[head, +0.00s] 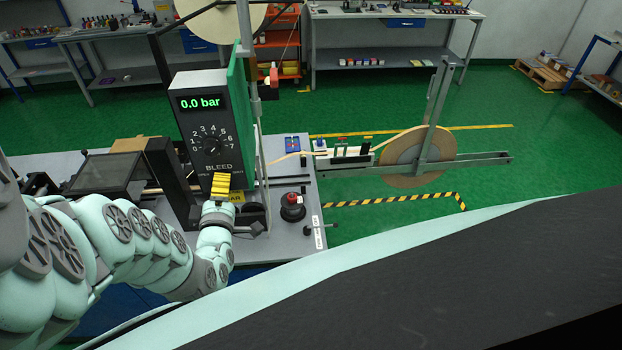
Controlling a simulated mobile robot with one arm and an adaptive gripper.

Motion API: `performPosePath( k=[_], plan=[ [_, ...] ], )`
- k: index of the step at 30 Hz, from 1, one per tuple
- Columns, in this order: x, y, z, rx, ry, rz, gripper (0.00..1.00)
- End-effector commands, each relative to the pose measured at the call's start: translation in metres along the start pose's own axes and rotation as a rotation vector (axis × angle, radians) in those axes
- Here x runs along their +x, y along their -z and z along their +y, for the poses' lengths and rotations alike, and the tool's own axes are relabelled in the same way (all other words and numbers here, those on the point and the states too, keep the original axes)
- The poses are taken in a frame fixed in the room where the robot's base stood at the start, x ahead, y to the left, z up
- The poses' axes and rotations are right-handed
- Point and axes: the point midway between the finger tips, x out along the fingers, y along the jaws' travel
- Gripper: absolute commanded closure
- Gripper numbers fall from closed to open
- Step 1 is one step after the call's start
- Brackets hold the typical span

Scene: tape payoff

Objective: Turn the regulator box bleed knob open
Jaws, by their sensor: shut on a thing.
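The regulator box (196,112) is a dark-faced box with a green side, standing upright on the grey bench. Its green display (200,103) reads 0.0 bar. Below the display is a dial (211,143) with a numbered scale. The word BLEED is printed under the dial. Directly below that is a yellow ribbed piece, seemingly the bleed knob (220,184). My gripper (218,202) reaches up from below and is shut at this knob. The fingertips are small and partly hidden, so the exact grip and the knob's angle are hard to tell.
A red and black knob-like part (292,207) stands on the bench (270,246) right of my gripper. A dark clear-topped case (108,173) lies to the left. A tape reel (418,157) on a metal arm extends right. Green floor beyond is mostly clear.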

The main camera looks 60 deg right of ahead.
Motion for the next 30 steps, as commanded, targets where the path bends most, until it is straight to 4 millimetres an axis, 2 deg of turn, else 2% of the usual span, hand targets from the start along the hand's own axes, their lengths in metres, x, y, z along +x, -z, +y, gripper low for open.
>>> performPosePath(
  k=[1,9,23,24,30],
  plan=[
    [-0.0002,0.0031,-0.0046,-0.021,0.008,0.009,1.00],
    [0.0003,0.0038,-0.0034,-0.092,0.009,0.013,1.00],
    [-0.0002,0.0036,-0.0031,-0.105,0.010,0.014,1.00],
    [-0.0002,0.0037,-0.0031,-0.105,0.010,0.015,0.69],
    [-0.0001,0.0024,-0.0020,-0.105,0.007,0.012,0.48]
  ],
)
